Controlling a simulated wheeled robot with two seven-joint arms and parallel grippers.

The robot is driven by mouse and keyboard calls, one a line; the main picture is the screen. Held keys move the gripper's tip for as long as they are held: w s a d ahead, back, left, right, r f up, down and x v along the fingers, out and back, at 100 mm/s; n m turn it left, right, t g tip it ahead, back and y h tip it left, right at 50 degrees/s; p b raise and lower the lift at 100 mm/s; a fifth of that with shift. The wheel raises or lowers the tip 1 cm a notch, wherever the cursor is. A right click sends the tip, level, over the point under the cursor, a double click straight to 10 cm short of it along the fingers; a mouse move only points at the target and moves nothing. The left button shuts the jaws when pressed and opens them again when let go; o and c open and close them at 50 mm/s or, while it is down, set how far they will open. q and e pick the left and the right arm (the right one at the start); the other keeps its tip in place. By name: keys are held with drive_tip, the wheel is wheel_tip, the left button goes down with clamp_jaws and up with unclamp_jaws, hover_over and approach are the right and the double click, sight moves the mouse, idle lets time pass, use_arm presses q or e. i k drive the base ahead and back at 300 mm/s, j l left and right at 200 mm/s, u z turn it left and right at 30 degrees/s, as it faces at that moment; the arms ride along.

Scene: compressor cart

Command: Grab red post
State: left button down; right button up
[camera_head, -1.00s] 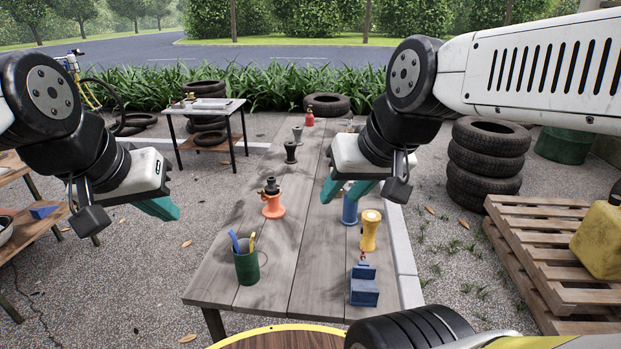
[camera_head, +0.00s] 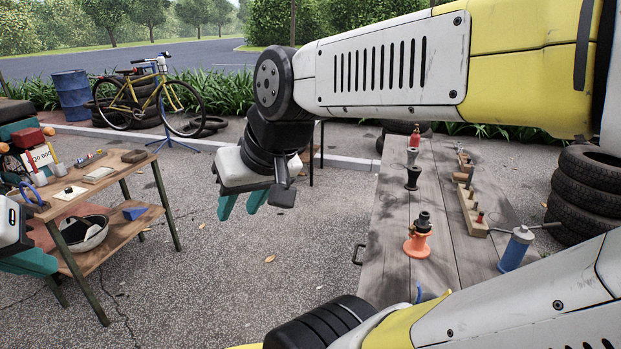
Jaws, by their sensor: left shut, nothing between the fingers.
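A larger red object (camera_head: 414,138) stands at the table's far end. Which one the task means I cannot tell. My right gripper (camera_head: 242,203) is open and empty over the pavement left of the table, teal fingers pointing down, away from both. My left gripper (camera_head: 35,262) is shut and partly cut off at the left edge, in front of the workbench.
The grey table (camera_head: 395,225) holds an orange stand (camera_head: 418,240), dark stands (camera_head: 413,176) and a blue cylinder with a handle (camera_head: 516,248). A workbench (camera_head: 115,190) with tools and a bowl stands left. Tires (camera_head: 585,190) are stacked right. Pavement between bench and table is clear.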

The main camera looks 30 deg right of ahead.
sight(480, 215)
drive_tip(key=i+j, duration=0.2)
drive_tip(key=i, duration=0.2)
drive_tip(key=i+j+u, duration=0.1)
drive_tip(key=i, duration=0.35)
drive_tip(key=i+z, duration=0.45)
drive_tip(key=i+j+z, duration=0.2)
drive_tip(key=i+z, duration=0.2)
drive_tip(key=i+l+z, duration=0.15)
drive_tip(key=i+z, duration=0.25)
drive_tip(key=i, duration=0.15)
drive_tip(key=i+z, duration=0.45)
drive_tip(key=i+j+z, duration=0.4)
drive_tip(key=i, duration=0.25)
drive_tip(key=i+l+z, duration=0.15)
drive_tip(key=z, duration=0.3)
drive_tip(key=i+z, duration=0.6)
drive_tip(key=z, duration=0.3)
drive_tip(key=i+j+z, duration=0.1)
drive_tip(key=i+z, duration=0.2)
drive_tip(key=z, duration=0.15)
drive_tip(key=i+z, duration=0.3)
drive_tip(key=k+j, duration=0.05)
